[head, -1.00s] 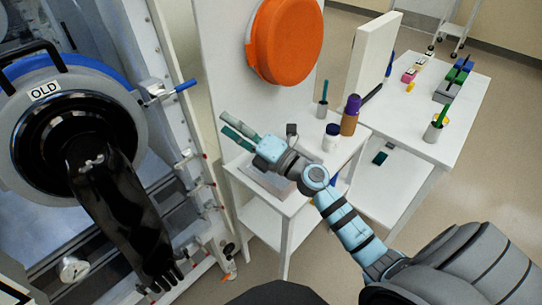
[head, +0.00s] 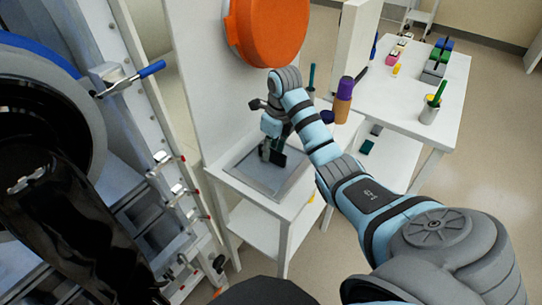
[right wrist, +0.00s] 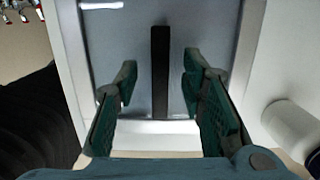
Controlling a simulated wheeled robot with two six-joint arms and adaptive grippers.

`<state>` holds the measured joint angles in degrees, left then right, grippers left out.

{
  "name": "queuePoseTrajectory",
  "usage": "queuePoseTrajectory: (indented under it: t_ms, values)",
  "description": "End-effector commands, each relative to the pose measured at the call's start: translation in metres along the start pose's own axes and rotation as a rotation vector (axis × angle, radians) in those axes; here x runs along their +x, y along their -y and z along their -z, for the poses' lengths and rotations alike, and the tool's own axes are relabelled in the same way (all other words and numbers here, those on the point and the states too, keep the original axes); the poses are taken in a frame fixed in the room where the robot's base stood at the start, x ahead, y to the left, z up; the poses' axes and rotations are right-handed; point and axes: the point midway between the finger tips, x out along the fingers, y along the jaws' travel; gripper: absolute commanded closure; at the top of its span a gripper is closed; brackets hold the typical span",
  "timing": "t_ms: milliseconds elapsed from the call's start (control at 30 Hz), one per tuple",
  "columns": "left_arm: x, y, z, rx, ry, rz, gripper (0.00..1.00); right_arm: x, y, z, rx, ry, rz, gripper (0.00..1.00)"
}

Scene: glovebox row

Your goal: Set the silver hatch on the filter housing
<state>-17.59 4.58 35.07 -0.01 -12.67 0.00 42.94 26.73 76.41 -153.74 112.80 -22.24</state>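The silver hatch (head: 243,167) is a flat grey panel lying on the small white table beneath the orange round piece. In the right wrist view the hatch (right wrist: 215,40) has a dark bar handle (right wrist: 160,75) running across it. My right gripper (head: 272,157) points down over the hatch. In the right wrist view its two fingers (right wrist: 160,78) stand apart on either side of the handle, with gaps on both sides. Nothing is held. I cannot identify the filter housing for certain in these views. My left gripper is not in view.
A large orange round piece (head: 268,30) is on the upright white panel (head: 205,75) behind the table. A purple-capped brown bottle (head: 343,103) stands to the right. A white side table (head: 420,100) holds small items. Glovebox frame and black glove (head: 65,215) fill the left.

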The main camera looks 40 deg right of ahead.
Motion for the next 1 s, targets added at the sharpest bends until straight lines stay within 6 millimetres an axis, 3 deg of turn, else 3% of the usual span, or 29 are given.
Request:
queuePoseTrajectory:
  t_ms: [167, 567, 800, 1000]
  values:
    - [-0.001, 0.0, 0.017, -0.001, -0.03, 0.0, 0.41, 0.019, 0.001, 0.001, 0.002, 0.001, 0.001, 0.63]
    - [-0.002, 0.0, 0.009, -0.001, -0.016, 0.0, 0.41, 0.02, 0.001, 0.001, 0.002, 0.001, 0.001, 0.63]
    - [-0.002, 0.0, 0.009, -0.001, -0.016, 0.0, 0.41, 0.02, 0.001, 0.001, 0.002, 0.002, 0.001, 1.0]
    - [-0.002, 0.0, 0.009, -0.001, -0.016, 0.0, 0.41, 0.02, 0.001, 0.001, 0.002, 0.002, 0.001, 1.0]
